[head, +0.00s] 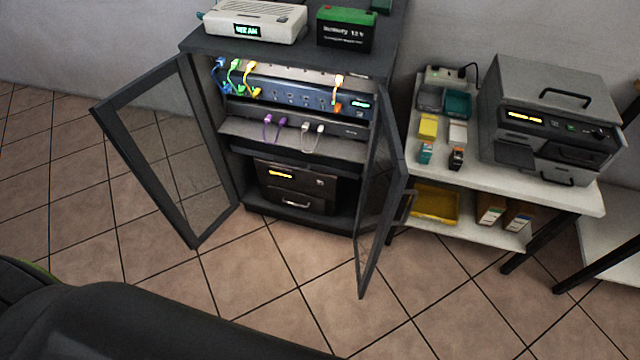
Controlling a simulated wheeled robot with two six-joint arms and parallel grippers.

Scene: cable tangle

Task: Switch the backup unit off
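A dark box with a lit yellow display (295,187) stands on the bottom shelf of the open cabinet; it looks like the backup unit, but I cannot read a label. It has a handle low on its front, and I cannot make out a switch. The cabinet (227,160) has both glass doors open, the left door (165,150) swung to the left and the right door (380,205) swung toward me. Neither of my grippers is in view.
Patch gear (290,95) with coloured cables fills the upper shelves. A white router (255,22) and a battery (346,30) stand on top. A side table (570,200) at right holds a grey machine (545,110) and small boxes. The tiled floor in front is clear.

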